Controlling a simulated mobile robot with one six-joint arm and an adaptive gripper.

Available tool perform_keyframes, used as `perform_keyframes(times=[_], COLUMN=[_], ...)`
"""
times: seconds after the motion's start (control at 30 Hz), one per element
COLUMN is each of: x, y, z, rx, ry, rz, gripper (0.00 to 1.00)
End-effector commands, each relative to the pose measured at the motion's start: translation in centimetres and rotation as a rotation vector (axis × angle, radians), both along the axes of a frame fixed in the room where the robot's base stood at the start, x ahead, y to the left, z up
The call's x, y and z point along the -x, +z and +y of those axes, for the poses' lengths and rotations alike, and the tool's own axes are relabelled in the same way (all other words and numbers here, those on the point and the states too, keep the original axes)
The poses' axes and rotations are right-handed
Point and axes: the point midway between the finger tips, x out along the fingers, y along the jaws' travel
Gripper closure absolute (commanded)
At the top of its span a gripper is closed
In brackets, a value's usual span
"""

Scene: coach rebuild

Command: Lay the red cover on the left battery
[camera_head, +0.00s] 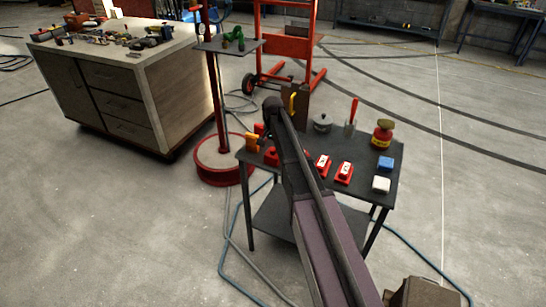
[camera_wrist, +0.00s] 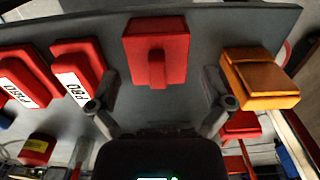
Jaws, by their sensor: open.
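The red cover (camera_wrist: 158,50), a block with a raised grip on top, lies on the dark table. In the wrist view it lies just beyond and between my fingertips, apart from both. It also shows in the head view (camera_head: 271,156), partly hidden by my arm. My gripper (camera_wrist: 162,103) is open and empty. The left battery (camera_head: 322,165), red with a white label, lies right of the cover in the head view. It also shows in the wrist view (camera_wrist: 77,66), left of the cover. The right battery (camera_head: 344,173) is beside it; neither shows a cover on top.
An orange block (camera_wrist: 260,78) lies close beside one finger.

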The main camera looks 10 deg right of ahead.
Motion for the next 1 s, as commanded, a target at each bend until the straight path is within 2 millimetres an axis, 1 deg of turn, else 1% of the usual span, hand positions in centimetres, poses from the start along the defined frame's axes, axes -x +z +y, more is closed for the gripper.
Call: perform_keyframes(times=[0.03, 0.5, 0.7, 1.0], x=[0.0, 0.1, 0.1, 0.1], y=[-0.6, -4.1, -4.7, -4.7], z=[0.0, -0.2, -0.2, -0.2], rx=[0.000, 0.000, 0.000, 0.000], ry=[0.000, 0.000, 0.000, 0.000], rz=[0.000, 0.000, 0.000, 0.000], gripper=[0.00, 0.00, 0.00, 0.00])
